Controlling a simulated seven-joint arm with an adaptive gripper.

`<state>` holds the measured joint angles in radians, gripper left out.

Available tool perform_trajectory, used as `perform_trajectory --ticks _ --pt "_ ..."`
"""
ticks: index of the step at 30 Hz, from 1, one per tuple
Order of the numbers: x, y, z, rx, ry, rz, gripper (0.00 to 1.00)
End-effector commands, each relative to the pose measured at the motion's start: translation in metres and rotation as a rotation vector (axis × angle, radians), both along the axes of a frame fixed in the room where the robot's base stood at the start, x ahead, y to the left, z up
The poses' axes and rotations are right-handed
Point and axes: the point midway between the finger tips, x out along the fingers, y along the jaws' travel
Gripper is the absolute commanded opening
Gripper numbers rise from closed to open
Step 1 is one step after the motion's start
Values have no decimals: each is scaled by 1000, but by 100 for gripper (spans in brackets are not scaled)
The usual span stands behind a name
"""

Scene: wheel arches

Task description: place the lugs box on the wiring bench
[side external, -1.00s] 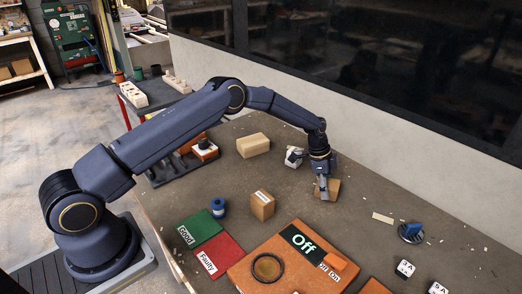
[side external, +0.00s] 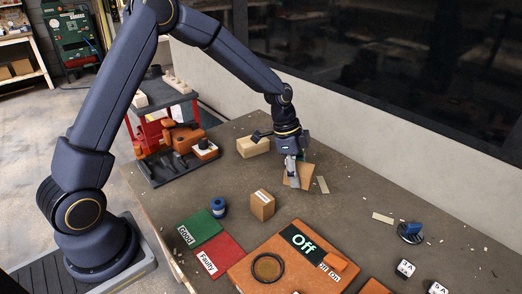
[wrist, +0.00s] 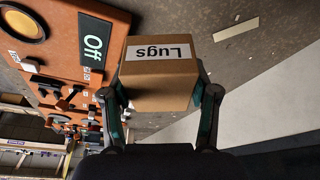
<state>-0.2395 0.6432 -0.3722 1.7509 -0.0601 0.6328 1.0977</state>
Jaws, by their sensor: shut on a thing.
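The lugs box (wrist: 157,88) is a brown cardboard box with a white "Lugs" label, upside down in the wrist view. My gripper (wrist: 158,92) is shut on it, with one finger on each side. In the side view my gripper (side external: 293,172) holds the box (side external: 303,178) tilted over the brown bench top (side external: 345,215). The gripper partly hides it there. The box looks raised, but the gap beneath it is hard to judge. No label names the wiring bench.
A small brown box (side external: 262,205) and blue spool (side external: 218,207) stand nearer the front. A larger tan box (side external: 252,147) is behind. Green "Good" (side external: 199,229) and red "Faulty" (side external: 218,255) mats lie beside the orange panel (side external: 285,262). A black tool tray (side external: 178,163) is left.

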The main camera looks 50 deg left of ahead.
Motion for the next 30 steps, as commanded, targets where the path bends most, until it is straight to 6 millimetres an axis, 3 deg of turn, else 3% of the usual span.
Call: perform_trajectory --ticks 7,14,20,22,30 --pt "-18 -5 3 144 77 89 14" --pt "-68 1 -7 283 228 422 14" --pt "-118 32 -15 339 441 878 14" --pt "-140 49 -14 331 563 1104 14" --pt "-199 94 0 136 1029 1797 14"
